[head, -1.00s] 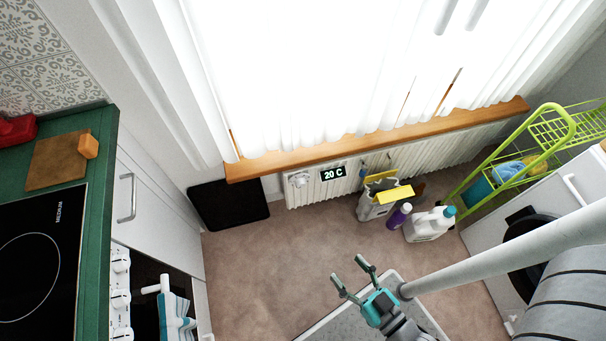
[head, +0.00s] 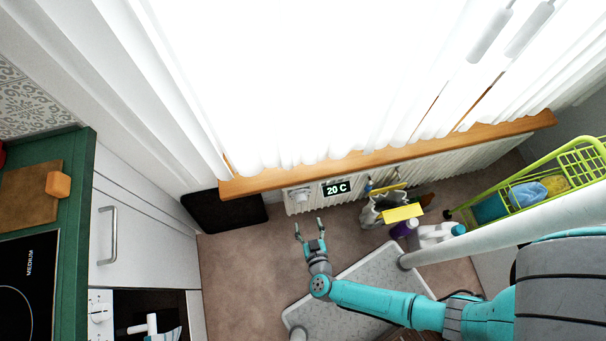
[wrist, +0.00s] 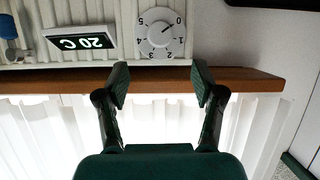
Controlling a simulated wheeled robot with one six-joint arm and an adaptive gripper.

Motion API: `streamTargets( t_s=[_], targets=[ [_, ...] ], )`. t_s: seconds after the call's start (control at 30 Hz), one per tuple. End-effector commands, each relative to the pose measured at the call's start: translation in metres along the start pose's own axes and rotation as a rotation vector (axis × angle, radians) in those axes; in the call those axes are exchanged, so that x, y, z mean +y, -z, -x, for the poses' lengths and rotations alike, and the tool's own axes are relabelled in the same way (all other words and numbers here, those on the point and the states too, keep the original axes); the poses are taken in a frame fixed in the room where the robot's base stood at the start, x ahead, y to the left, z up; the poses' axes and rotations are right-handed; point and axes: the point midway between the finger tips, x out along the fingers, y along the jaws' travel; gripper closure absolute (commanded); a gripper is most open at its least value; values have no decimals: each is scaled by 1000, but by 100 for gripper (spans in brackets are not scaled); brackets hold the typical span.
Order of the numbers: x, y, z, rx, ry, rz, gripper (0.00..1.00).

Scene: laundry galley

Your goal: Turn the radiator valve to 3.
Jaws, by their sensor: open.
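The radiator valve (head: 300,194) is a white dial at the left end of the white radiator (head: 436,168), under the wooden sill. In the wrist view, which is upside down, the round valve knob (wrist: 160,34) sits on a numbered plate. Its dark mark seems to point near 0, at the upper right; the 3 is at the lower left. My gripper (head: 309,228) is open and empty, in front of and below the valve in the head view. In the wrist view its fingertips (wrist: 160,80) are spread on either side of the knob's line, apart from it.
A display (head: 337,188) reading 20 C is beside the valve. The wooden sill (head: 380,155) juts out above. A bag (head: 376,212), a purple bottle (head: 404,229) and a green rack (head: 540,190) stand to the right. A black panel (head: 225,210) is at left. The floor between is clear.

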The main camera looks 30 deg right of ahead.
Motion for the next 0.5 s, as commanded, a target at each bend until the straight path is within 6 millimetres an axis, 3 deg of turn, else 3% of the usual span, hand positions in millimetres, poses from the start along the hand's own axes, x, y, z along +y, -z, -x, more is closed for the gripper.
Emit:
streamTargets(
  t_s=[0.5],
  targets=[
    [1, 0, -37, 0, -4, -3, 32]
  ],
)
